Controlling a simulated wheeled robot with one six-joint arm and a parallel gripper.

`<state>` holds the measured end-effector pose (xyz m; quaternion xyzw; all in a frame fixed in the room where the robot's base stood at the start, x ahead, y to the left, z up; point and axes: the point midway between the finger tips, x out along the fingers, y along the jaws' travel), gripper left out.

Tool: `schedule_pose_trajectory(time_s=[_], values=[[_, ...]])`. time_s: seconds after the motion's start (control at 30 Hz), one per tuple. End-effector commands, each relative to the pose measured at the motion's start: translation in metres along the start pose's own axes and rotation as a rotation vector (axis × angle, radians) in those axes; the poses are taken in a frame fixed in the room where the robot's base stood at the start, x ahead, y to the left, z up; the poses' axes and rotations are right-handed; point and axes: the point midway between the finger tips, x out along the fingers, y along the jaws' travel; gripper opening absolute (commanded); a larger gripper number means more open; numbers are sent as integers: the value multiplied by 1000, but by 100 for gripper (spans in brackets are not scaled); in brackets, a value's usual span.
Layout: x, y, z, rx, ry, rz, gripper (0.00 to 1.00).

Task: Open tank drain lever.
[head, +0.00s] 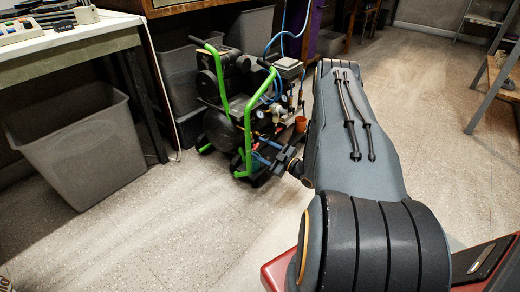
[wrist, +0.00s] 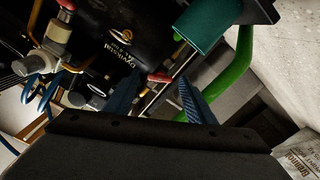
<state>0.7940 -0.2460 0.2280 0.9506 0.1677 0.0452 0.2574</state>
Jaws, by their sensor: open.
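The air compressor (head: 232,105), with a black tank and green tube handles, stands on the floor left of my arm in the head view. In the wrist view its black tank (wrist: 125,40) fills the upper middle. A small red lever (wrist: 160,77) shows between the tips of my gripper (wrist: 161,82); it may be the drain lever. The gripper's blue fingers are apart, one on each side of it, and I cannot tell whether they touch it. In the head view my gripper (head: 259,155) is at the compressor's lower right side, and the lever cannot be made out there.
A green tube (wrist: 232,75) and a teal cylinder (wrist: 205,25) are close to the right finger. Brass fittings and a red knob (wrist: 67,5) are at upper left. A grey bin (head: 80,145) stands left of the compressor. The floor (head: 180,235) in front is clear.

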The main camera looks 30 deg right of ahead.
Motion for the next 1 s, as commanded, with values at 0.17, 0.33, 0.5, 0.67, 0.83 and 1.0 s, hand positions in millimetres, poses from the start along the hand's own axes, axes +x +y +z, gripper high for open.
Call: schedule_pose_trajectory(time_s=[0.17,0.33,0.5,0.67,0.83,1.0], values=[[-24,2,-1,1,-3,3,50],[-53,2,-1,2,-2,4,50],[-71,1,0,1,-2,2,50],[-76,0,0,1,-1,0,50],[-76,0,0,1,-1,0,50],[-68,2,3,-5,-32,-5,26]])
